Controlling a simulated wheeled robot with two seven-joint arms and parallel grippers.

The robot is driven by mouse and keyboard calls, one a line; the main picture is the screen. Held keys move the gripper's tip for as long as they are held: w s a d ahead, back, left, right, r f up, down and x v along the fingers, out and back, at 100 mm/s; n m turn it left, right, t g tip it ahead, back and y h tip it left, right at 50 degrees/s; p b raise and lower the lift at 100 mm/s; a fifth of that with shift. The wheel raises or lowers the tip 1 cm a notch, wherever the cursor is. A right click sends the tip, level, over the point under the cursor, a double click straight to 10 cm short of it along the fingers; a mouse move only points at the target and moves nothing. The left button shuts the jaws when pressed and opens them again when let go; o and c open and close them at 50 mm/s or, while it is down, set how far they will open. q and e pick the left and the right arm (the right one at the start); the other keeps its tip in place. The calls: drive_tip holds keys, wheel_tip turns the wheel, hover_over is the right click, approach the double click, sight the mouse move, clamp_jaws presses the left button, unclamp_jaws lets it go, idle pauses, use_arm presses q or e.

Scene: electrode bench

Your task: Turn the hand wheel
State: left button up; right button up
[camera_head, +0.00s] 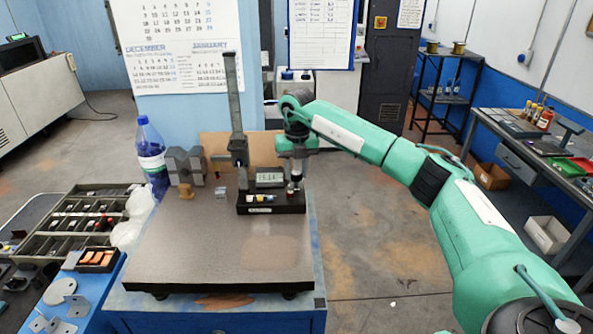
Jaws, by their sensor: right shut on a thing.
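A measuring stand with a tall grey column (237,125) and a black base (270,204) stands on the dark surface plate (200,270). A small digital display (269,178) sits by the column. My right gripper (295,178) points down at the right end of the base, beside the display. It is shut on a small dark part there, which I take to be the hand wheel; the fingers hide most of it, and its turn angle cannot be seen. My left gripper is not in view.
A blue-capped bottle (150,150), grey blocks (184,165) and a brass-coloured piece (186,191) stand left of the stand. A parts tray (75,222) lies at the left. The plate's front is clear. A side bench (520,150) is at the right.

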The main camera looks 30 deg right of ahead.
sight(297, 172)
idle(0.3)
drive_tip(key=o, duration=1)
drive_tip(key=shift+c, duration=0.2)
drive_tip(key=shift+r, duration=0.35)
wheel_tip(297, 172, up, 13)
drive_tip(key=b, duration=0.3)
drive_tip(key=shift+d, duration=0.1)
